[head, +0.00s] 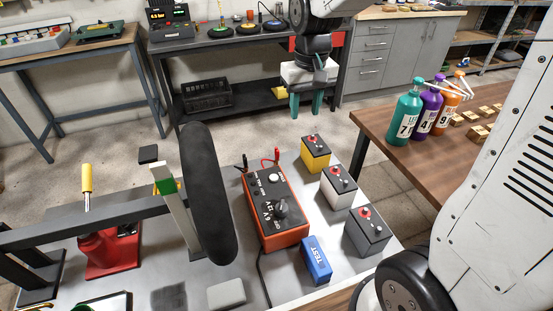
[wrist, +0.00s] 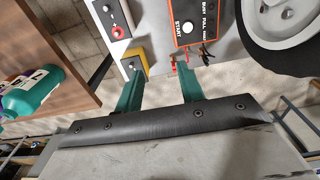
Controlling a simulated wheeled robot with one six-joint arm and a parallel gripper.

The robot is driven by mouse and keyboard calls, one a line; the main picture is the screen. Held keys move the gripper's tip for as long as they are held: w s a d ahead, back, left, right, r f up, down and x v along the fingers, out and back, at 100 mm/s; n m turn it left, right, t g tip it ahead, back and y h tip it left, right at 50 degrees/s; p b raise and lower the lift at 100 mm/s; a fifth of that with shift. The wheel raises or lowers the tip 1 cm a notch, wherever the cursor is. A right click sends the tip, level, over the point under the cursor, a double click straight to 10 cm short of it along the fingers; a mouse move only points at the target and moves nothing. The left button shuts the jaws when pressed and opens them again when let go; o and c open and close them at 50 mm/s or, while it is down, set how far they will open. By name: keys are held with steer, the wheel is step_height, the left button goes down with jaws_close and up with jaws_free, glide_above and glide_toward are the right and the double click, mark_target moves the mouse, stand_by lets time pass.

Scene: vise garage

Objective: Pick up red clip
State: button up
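The red clip (head: 277,155) stands at the far edge of an orange tester box (head: 264,228) in the head view. A black clip (head: 245,162) is left of it. In the wrist view the red clip (wrist: 176,64) shows close to the tip of the right-hand finger, with the black clip (wrist: 207,58) just right of it. My gripper (head: 306,110) has teal fingers that are apart with nothing between them. In the head view it hangs beyond the grey table's far edge. In the wrist view the gripper (wrist: 161,72) points toward the tester box (wrist: 194,20).
Yellow, white and grey batteries (head: 315,154) stand right of the tester, and a blue TEST block (head: 316,261) is in front. A black tire (head: 207,193) rises on the left. A wooden table (head: 400,163) with bottles (head: 405,118) is at right.

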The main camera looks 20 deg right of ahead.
steer(key=w+a+f, duration=0.1)
steer(key=w+f, duration=0.9)
glide_above(277, 149)
steer(key=shift+g, duration=0.3)
step_height(277, 149, down, 9)
steer(key=shift+w+d+r, duration=0.15)
steer(key=shift+r, duration=0.05)
step_height(277, 149, down, 6)
steer(key=shift+r, duration=0.1)
jaws_close()
